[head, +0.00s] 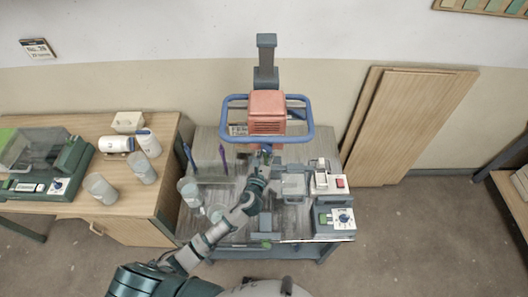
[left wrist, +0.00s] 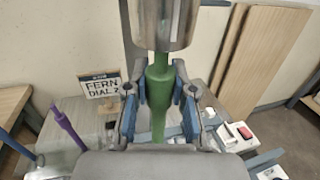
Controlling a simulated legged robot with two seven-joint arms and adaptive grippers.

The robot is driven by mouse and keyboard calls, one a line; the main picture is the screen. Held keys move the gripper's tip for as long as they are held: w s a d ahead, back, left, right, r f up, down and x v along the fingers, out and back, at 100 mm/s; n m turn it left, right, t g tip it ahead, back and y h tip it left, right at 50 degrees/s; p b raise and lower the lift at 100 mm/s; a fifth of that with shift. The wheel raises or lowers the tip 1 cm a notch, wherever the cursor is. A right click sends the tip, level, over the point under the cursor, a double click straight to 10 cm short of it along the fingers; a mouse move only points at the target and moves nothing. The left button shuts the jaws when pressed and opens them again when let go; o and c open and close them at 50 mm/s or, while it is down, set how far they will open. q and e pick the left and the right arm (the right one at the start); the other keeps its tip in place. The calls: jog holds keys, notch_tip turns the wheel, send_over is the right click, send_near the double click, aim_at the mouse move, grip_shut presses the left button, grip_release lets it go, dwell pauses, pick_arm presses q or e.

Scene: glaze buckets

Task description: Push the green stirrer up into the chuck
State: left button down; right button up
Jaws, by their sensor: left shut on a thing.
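The green stirrer (left wrist: 158,88) stands upright between the two fingers of my left gripper (left wrist: 160,92) in the left wrist view. My left gripper is shut on it; in the head view the gripper (head: 263,160) is below the red mixer head (head: 267,112). The metal chuck (left wrist: 164,22) is right above the stirrer in the left wrist view. The stirrer's narrow top end meets the chuck's lower rim; how far inside it sits is hidden. The stirrer's lower end is hidden by my gripper. My right gripper is not in view.
A blue guard bar (head: 310,118) rings the mixer head. A purple stirrer (left wrist: 72,128) and a blue stirrer (head: 189,158) stand left of it. A sign (left wrist: 103,85) reads "FERN DIAL 2". A dial box (head: 335,221) and a red-switch box (head: 328,180) stand at right.

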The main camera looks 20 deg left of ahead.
pick_arm(q)
jog(key=shift+s+d, duration=0.1)
jog(key=shift+d+f, duration=0.1)
jog(key=shift+a, duration=0.25)
jog(key=shift+r, duration=0.8)
dwell(0.5)
jog(key=c, duration=0.9)
grip_release()
